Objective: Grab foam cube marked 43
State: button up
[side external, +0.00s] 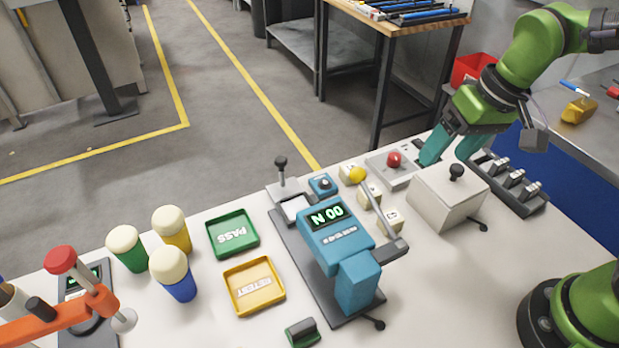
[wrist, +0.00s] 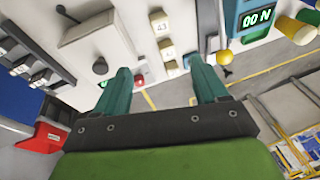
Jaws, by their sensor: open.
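Three small cream foam cubes stand in a row on the white table. The middle one (wrist: 166,47) appears to read 43 in the wrist view. In the side view the middle cube (side external: 368,195) is partly covered by a lever with a yellow knob. The other cubes show in the wrist view, one above it (wrist: 158,20) and one below it (wrist: 171,69). My gripper (side external: 447,152) is open and empty, above the table's back right, right of the cubes. In the wrist view its two teal fingers (wrist: 160,70) are spread wide, with the cubes between and beyond them.
A red button (side external: 394,159) stands between the cubes and my gripper. A grey box with a black knob (side external: 448,193) is right of the cubes. A blue press with a display (side external: 335,225) and its lever stand close on their left. Switches (side external: 514,184) line the right.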

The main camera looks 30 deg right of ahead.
jog(key=w+a+f+n+g+h, duration=0.1)
jog(key=w+a+f+g, duration=0.1)
jog(key=w+a+f, duration=0.2)
jog(key=h, duration=0.1)
send_over(390, 213)
jog(key=shift+g, duration=0.3)
notch_tip(390, 213, down, 9)
jog(key=shift+s+f, duration=0.1)
jog(key=shift+f, duration=3.2)
jog(key=c, duration=1)
